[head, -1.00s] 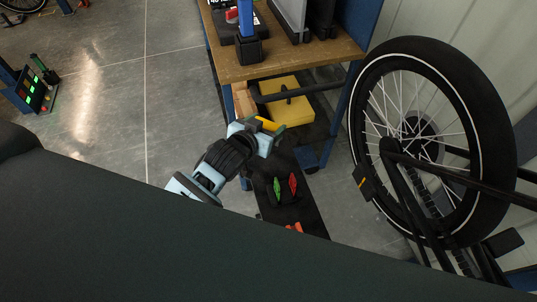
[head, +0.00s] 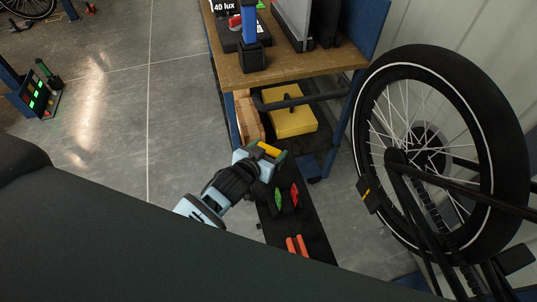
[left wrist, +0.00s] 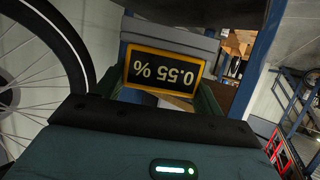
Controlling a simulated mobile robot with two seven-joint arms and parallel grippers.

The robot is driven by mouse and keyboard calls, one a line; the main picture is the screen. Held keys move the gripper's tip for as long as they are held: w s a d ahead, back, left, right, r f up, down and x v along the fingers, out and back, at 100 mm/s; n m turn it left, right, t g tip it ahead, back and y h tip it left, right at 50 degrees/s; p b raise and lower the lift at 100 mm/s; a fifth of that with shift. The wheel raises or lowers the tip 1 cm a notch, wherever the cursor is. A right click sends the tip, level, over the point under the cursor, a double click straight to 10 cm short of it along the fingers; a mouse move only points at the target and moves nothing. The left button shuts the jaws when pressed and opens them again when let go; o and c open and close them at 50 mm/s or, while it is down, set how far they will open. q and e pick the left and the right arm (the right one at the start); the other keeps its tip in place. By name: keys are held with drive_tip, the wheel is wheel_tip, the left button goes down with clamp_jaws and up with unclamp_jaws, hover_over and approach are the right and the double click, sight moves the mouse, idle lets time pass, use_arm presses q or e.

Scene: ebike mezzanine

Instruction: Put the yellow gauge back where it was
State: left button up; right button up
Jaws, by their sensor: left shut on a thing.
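My left gripper (head: 262,158) is shut on the yellow gauge (head: 269,149). In the left wrist view the gauge (left wrist: 163,72) shows a yellow frame and a dark display reading 0.55 %, upside down in the picture, between the fingers. In the head view the gripper is at the upper left edge of a long black board (head: 303,225); I cannot tell how high above it. On the board are a green piece (head: 278,198), a red piece (head: 295,194) and orange-red pieces (head: 297,245) lower down. My right gripper is not in view.
A wooden-topped workbench (head: 290,67) stands behind, with a yellow case (head: 292,121) and wooden blocks (head: 248,119) on its lower shelf. A bicycle wheel (head: 513,160) and frame stand at the right. Bare floor (head: 180,130) is free at the left.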

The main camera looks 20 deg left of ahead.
use_arm(q)
wheel_tip(320, 180, down, 2)
drive_tip(key=shift+f, duration=0.2)
drive_tip(key=shift+f, duration=0.25)
drive_tip(key=o, duration=1)
drive_tip(key=shift+r, duration=0.1)
drive_tip(key=shift+o, duration=0.2)
drive_tip(key=shift+s+r, duration=0.2)
drive_tip(key=shift+r, duration=0.1)
drive_tip(key=v, duration=1.1)
drive_tip(key=shift+s+p, duration=0.3)
drive_tip(key=shift+p, duration=0.1)
